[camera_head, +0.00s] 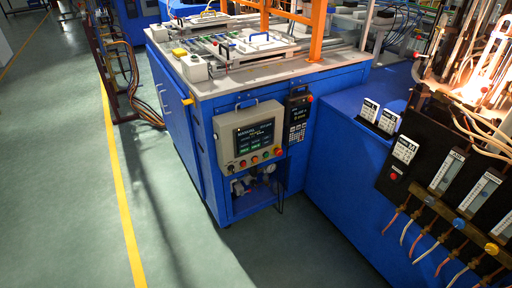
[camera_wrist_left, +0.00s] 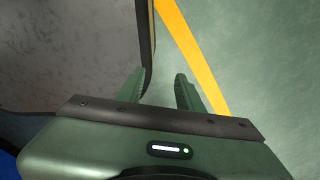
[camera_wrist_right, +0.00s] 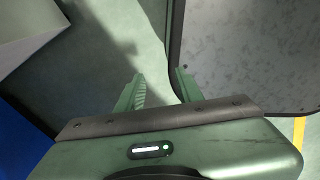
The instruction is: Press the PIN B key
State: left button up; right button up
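A dark keypad unit (camera_head: 297,115) with a small lit screen and rows of keys is mounted on the blue cabinet, right of a grey control panel (camera_head: 250,138). The single keys are too small to read, so I cannot tell which is PIN B. Neither gripper shows in the head view. In the left wrist view my left gripper (camera_wrist_left: 158,88) has its fingers apart with nothing between them. In the right wrist view my right gripper (camera_wrist_right: 158,86) also has its fingers apart and empty. The keypad shows in neither wrist view.
The blue cabinet (camera_head: 185,125) carries a worktop with fixtures. Right of it is a blue bench (camera_head: 350,170) with label cards, flow meters, hoses and glowing burners. Green floor (camera_head: 60,180) with a yellow line (camera_head: 121,200) is open at the left and front.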

pick_arm(q)
jog(key=shift+s, duration=0.75)
jog(key=shift+c, duration=1.2)
jog(key=shift+s, duration=0.1)
grip_shut()
jog(key=shift+w, duration=0.6)
jog(key=shift+s+a, duration=0.1)
jog(key=shift+s, duration=0.05)
